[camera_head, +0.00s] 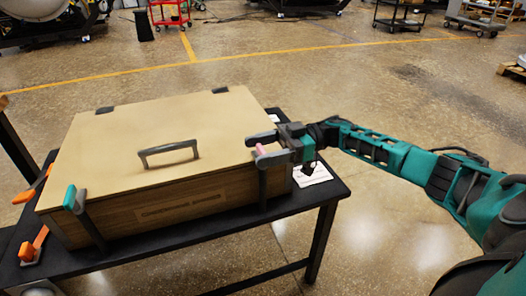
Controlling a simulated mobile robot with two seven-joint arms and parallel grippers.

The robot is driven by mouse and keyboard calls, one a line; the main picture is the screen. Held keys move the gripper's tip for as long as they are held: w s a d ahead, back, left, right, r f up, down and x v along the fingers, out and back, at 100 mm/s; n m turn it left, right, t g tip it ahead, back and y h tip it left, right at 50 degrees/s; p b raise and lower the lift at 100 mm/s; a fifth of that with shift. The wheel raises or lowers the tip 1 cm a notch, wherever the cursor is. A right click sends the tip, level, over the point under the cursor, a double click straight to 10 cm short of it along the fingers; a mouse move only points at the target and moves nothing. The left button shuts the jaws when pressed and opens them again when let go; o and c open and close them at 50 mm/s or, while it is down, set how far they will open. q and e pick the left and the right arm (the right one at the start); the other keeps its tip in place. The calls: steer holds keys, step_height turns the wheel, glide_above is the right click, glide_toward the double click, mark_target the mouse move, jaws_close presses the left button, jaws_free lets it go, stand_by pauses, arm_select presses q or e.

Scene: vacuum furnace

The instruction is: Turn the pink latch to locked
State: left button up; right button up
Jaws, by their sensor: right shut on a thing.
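The pink latch (261,150) sits at the front right corner of a wooden box (160,207), at the top of a dark upright bracket. My right gripper (268,145) reaches in from the right and is shut on the pink latch, with its dark fingers covering part of it. A teal latch (70,197) sits on a similar bracket at the front left of the box. The box's tan lid (130,125) is down and has a dark handle (168,152). My left gripper is not in view.
The box stands on a black table (315,192). Orange clamps (35,243) lie at its left end. A white paper (312,174) lies right of the box. Open floor lies behind and to the right, with carts (400,15) far back.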

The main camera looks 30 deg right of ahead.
steer(key=o, duration=1)
steer(key=shift+c, duration=0.2)
arm_select(q)
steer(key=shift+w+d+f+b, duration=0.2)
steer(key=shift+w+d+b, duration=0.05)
steer(key=shift+b, duration=0.6)
arm_select(e)
steer(key=v, duration=1.2)
steer(key=shift+d, duration=0.4)
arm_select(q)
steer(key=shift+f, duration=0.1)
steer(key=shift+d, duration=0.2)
arm_select(e)
steer(key=shift+d, duration=0.1)
